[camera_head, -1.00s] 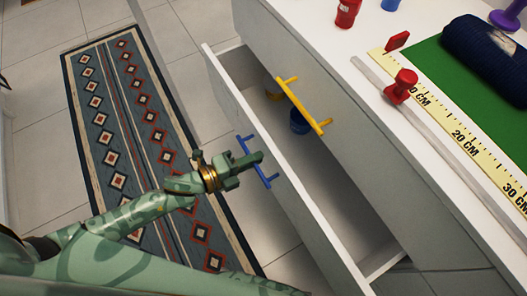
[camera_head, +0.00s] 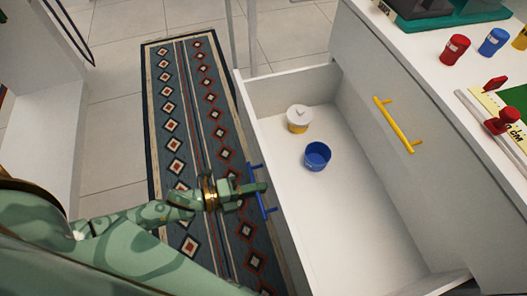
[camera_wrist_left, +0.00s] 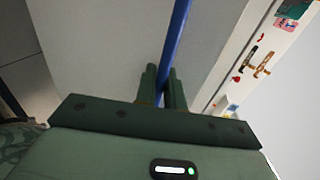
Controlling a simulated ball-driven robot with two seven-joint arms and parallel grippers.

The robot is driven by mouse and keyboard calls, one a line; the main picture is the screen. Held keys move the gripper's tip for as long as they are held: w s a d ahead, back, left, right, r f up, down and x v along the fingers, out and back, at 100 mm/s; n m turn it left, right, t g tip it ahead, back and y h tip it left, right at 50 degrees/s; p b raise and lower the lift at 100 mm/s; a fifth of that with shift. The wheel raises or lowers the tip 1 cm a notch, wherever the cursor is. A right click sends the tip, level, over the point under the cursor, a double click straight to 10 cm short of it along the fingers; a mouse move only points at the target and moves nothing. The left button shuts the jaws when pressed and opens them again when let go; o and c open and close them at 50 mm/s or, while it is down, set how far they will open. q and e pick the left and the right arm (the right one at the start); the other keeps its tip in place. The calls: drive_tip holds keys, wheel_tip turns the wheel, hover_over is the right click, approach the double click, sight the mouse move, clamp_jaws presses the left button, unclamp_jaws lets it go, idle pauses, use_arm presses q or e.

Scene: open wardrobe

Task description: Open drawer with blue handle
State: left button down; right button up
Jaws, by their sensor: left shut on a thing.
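The drawer (camera_head: 262,150) with the blue handle stands well out from the cabinet, below the drawer with the yellow handle. The blue handle (camera_head: 256,178) is a bar on its front panel. My left gripper (camera_head: 258,189) is shut on the blue handle. The left wrist view shows the blue bar (camera_wrist_left: 179,40) running between the two dark green fingers (camera_wrist_left: 161,88). Inside the drawer sit a blue cup (camera_head: 317,156) and a yellow container with a white lid (camera_head: 299,119). My right gripper is not in view.
The yellow handle (camera_head: 399,125) is on the shut drawer above. Red and blue bottles and a ruler (camera_head: 487,103) are on the cabinet top. A patterned rug (camera_head: 200,100) lies on the tiled floor beside the drawer.

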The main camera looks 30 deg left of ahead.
use_arm(q)
drive_tip(key=shift+s+a, duration=0.3)
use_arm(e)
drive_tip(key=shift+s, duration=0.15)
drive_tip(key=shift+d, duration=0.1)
use_arm(q)
drive_tip(key=c, duration=1.6)
unclamp_jaws()
